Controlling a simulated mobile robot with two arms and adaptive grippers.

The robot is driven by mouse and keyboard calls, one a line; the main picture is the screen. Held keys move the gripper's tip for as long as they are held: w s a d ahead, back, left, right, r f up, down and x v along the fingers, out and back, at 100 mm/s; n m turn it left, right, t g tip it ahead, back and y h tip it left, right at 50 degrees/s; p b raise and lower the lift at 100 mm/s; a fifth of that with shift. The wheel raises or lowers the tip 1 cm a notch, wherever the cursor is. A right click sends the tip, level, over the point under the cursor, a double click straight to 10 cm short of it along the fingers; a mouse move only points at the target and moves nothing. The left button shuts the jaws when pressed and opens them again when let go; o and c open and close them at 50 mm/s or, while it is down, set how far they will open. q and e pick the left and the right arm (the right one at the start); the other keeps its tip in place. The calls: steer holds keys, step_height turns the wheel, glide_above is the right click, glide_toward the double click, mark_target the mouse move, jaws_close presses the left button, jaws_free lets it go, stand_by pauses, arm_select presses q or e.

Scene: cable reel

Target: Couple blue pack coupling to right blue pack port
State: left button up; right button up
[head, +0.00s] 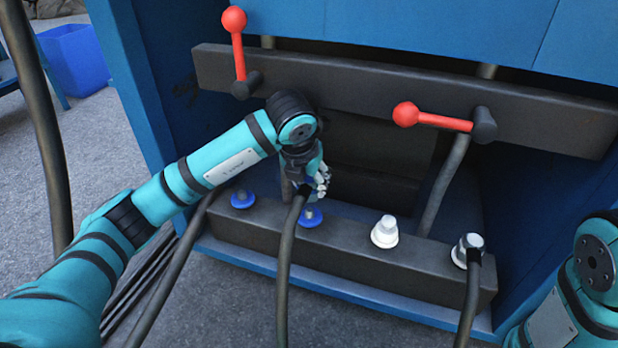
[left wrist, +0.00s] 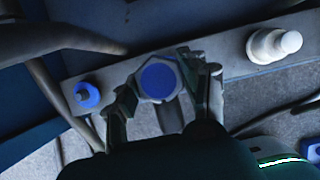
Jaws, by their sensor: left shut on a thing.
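My left gripper (head: 318,185) is shut on the blue pack coupling, whose blue hexagonal end (left wrist: 157,81) shows between the fingers in the left wrist view. A dark hose (head: 285,250) hangs from it. The right blue pack port (head: 311,216) is a blue-collared stub on the dark manifold bar, just below my gripper in the head view. The coupling appears above it and apart, though the gap is hard to judge. In the left wrist view this port is hidden. The left blue port (head: 242,199) is bare; it also shows in the left wrist view (left wrist: 86,95). My right gripper is out of view.
The manifold bar (head: 345,258) also bears a white port (head: 384,232) and a silver coupling (head: 468,250) with a hose. Above is a dark rail (head: 370,100) with a red lever at left (head: 236,45) and another at right (head: 430,117). Blue cabinet walls flank the recess.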

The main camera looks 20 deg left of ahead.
mark_target(309, 210)
arm_select(q)
step_height(309, 210, down, 4)
steer(key=shift+r+b, duration=0.15)
steer(key=shift+b, duration=1.05)
steer(key=shift+f+b, duration=0.4)
steer(key=shift+f, duration=0.5)
steer(key=shift+w+p, duration=0.1)
steer(key=shift+p, duration=0.25)
steer(key=shift+f, duration=0.35)
steer(key=o, duration=1.4)
steer(key=shift+f, duration=0.1)
